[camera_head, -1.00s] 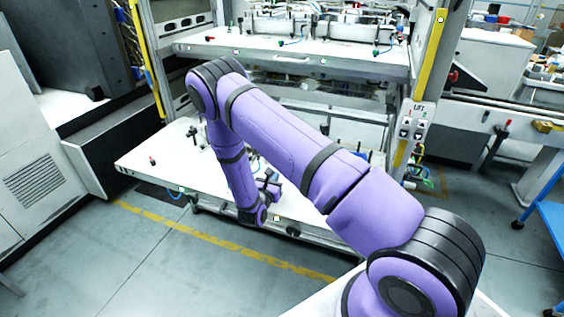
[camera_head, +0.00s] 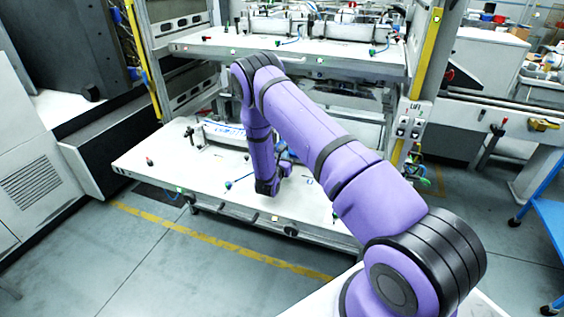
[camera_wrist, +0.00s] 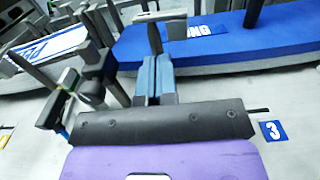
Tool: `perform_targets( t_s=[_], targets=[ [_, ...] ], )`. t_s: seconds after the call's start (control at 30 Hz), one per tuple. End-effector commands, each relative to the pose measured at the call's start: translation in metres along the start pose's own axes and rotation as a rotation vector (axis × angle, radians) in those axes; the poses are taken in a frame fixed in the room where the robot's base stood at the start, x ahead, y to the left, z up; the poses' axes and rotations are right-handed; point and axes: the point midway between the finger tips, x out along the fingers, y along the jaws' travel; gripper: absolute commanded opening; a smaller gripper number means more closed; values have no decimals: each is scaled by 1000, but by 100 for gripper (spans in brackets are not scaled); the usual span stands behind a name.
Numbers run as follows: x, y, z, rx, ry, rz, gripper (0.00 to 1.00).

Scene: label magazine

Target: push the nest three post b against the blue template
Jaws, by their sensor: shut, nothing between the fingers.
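The blue template (camera_wrist: 235,38) lies across the upper right of the wrist view, with white lettering on its face. A dark upright post (camera_wrist: 154,38) stands just beyond my fingertips, near the template's left end. Another dark post (camera_wrist: 253,12) rises by the template further right. I cannot tell which is post b, nor whether either touches the template. My gripper (camera_wrist: 156,64) is shut and empty, its blue-grey fingers side by side, pointing at the near post; contact is unclear. A blue "3" label (camera_wrist: 273,130) lies right of my gripper. In the head view my arm mostly hides the gripper.
A clamp with a grey-green knob (camera_wrist: 67,79) stands close left of my gripper.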

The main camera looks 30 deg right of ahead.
Motion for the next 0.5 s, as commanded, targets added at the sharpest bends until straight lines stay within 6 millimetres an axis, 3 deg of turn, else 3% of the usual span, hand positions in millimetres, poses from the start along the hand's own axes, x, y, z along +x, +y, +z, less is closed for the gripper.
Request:
perform_targets(
  t_s=[0.5],
  targets=[
    [10, 0, 0, -2, -2, 1, 0]
  ],
)
